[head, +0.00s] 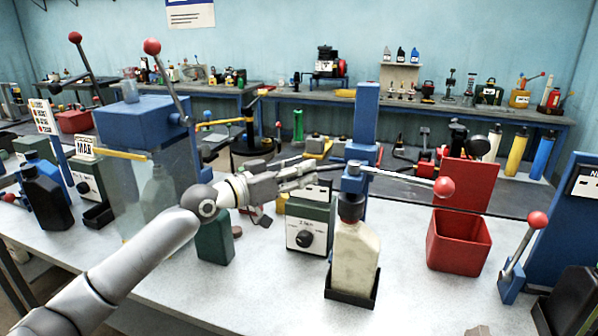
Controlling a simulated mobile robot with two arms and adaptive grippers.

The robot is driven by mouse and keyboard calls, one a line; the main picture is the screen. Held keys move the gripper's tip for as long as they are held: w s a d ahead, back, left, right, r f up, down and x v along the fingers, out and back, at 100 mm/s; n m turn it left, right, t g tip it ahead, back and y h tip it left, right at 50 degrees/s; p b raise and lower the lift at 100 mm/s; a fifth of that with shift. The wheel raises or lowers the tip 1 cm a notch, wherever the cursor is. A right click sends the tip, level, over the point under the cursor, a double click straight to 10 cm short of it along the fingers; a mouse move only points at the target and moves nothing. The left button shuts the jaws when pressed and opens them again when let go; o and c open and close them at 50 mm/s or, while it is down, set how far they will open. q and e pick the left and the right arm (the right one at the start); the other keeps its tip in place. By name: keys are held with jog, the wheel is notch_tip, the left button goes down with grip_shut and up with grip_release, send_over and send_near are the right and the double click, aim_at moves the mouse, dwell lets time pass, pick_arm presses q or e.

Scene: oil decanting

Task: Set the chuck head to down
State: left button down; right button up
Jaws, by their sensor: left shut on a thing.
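A blue capping stand (366,115) rises at the middle of the bench. Its blue chuck head (353,180) sits just above the dark cap of a cream bottle (356,262); whether they touch I cannot tell. A lever with a red ball (444,187) reaches right from the stand, nearly level. My left gripper (328,174) comes in from the left and is shut at the left side of the chuck head. The fingertips are small, and their exact contact is hard to see. My right gripper is not in view.
The bottle stands in a black holder (350,298). A grey-green box with a dial (308,222) and a dark green bottle (214,240) are close under my left arm. A red bin (459,240) and a short red-ball lever (537,220) stand right.

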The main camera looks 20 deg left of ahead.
pick_arm(q)
jog(key=shift+f, duration=0.1)
jog(key=c, duration=1)
grip_release()
jog(key=shift+a, duration=0.1)
jog(key=shift+v, duration=5.95)
